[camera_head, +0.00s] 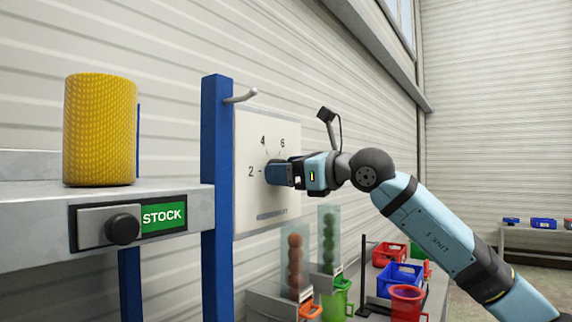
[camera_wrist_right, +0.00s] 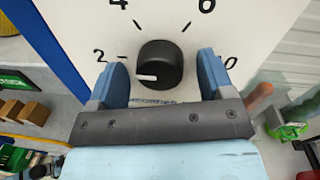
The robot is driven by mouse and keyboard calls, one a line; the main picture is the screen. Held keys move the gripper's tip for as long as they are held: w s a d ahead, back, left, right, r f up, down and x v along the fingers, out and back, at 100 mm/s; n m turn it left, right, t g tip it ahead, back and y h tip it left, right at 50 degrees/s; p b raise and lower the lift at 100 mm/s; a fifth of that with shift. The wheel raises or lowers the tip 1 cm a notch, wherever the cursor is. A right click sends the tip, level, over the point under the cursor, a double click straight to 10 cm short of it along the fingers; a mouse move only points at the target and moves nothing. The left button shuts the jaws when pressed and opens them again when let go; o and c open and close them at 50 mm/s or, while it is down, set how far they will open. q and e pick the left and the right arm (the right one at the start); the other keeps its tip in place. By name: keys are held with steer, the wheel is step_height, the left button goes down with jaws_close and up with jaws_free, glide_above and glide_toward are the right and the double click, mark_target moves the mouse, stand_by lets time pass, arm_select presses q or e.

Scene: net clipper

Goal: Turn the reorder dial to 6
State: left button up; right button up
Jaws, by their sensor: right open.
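The reorder dial (camera_wrist_right: 160,65) is a black round knob on a white panel (camera_head: 252,140). In the right wrist view its white pointer mark is at the knob's left side and points left, slightly below the 2 mark. The numbers 2 (camera_wrist_right: 99,56), 4 (camera_wrist_right: 119,4) and 6 (camera_wrist_right: 207,5) show around it. My right gripper (camera_head: 275,173) is open, with one blue finger on each side of the knob; I cannot tell whether they touch it. In the head view the gripper hides the knob. My left gripper is not in view.
A blue post (camera_head: 216,190) with a metal hook (camera_head: 241,97) stands left of the panel. A shelf (camera_head: 30,235) holds a yellow cylinder (camera_head: 100,130) and a STOCK label (camera_head: 163,217). Below the panel are clear tubes of balls (camera_head: 295,262) and coloured bins (camera_head: 400,275).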

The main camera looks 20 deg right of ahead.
steer(key=shift+a, duration=0.1)
steer(key=c, duration=0.9)
